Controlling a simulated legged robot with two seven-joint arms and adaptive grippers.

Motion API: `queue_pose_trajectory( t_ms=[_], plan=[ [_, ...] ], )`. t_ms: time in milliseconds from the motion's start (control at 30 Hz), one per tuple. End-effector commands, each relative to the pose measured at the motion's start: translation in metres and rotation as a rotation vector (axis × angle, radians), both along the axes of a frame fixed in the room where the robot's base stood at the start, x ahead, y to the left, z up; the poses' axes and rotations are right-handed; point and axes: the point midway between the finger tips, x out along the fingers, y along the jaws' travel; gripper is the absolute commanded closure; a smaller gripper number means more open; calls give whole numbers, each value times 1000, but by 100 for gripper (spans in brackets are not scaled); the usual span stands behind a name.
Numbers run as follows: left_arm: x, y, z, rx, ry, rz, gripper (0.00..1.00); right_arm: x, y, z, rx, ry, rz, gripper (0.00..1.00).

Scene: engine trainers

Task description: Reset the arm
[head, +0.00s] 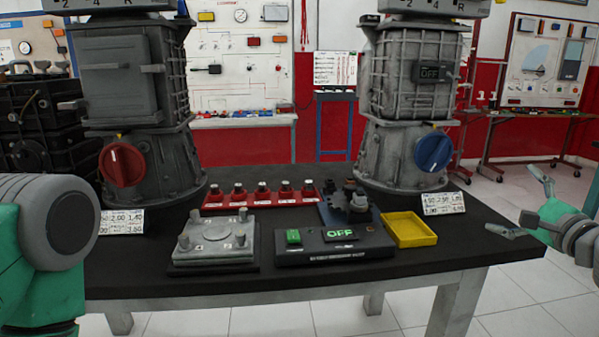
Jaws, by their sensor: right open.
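My right gripper (522,205) is at the right edge of the head view, open and empty, its two fingers spread wide. It is just beyond the right end of the black table (400,272), to the right of the yellow tray. My left arm (38,255) shows at the left edge as a green and grey link, in front of the table's left side. My left gripper is not in view.
On the table stand two grey gearbox housings, one with a red knob (122,164), one with a blue knob (434,151). Between them are a red rack (262,197), a grey plate fixture (215,241), a button panel (335,246), a gear (350,205) and a yellow tray (409,229).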

Motion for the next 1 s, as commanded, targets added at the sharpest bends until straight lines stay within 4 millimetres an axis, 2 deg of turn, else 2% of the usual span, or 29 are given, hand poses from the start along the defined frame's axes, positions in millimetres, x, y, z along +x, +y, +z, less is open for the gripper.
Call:
queue_pose_trajectory(
  t_ms=[33, 367, 567, 667, 767, 867, 900, 967, 1000],
  plan=[
    [0, 0, 0, 0, 0, 0, 53, 0, 0, 0, 0, 0, 0, 0],
    [1, 0, 9, 0, -1, 0, 53, -4, 56, -43, -160, 122, 113, 0],
    [0, 0, 18, 0, 0, 0, 53, -18, 102, -88, -313, 232, 226, 0],
    [0, 0, 24, 0, 0, 0, 53, -34, 129, -118, -419, 304, 309, 0],
    [0, 0, 32, 0, 0, 0, 53, -62, 159, -159, -560, 396, 423, 0],
    [0, 0, 42, 0, 0, 0, 53, -108, 187, -207, -742, 504, 579, 0],
    [0, 0, 46, 0, 0, 0, 53, -129, 194, -225, -818, 546, 647, 0],
    [0, 0, 52, 0, 0, 0, 53, -162, 202, -249, -931, 601, 751, 0],
    [0, 0, 55, 0, 0, 0, 53, -185, 204, -264, -1005, 637, 822, 0]
  ],
)
